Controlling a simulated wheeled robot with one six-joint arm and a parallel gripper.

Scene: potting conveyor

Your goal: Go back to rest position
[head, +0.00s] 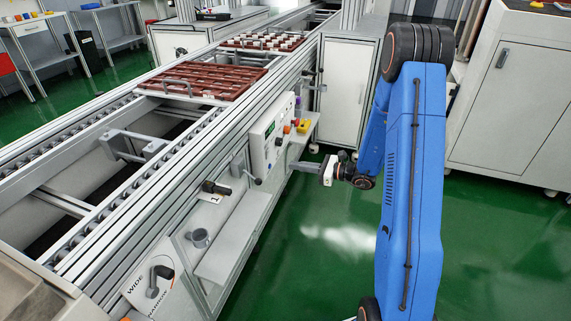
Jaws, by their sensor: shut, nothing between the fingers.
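My gripper (299,167) is at the end of my blue arm, in the middle of the head view. It is shut and empty, pointing left at the side of the conveyor (175,148). It is just below and to the right of the white control panel (272,135) on the conveyor's side. The picture does not clearly show whether its tips touch anything there. My arm stands tall on the right and bends down to the gripper.
Brown trays (204,78) lie on the conveyor. A yellow object (303,126) is beside the panel. A white cabinet (522,110) stands at right. The green floor (335,235) between is clear.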

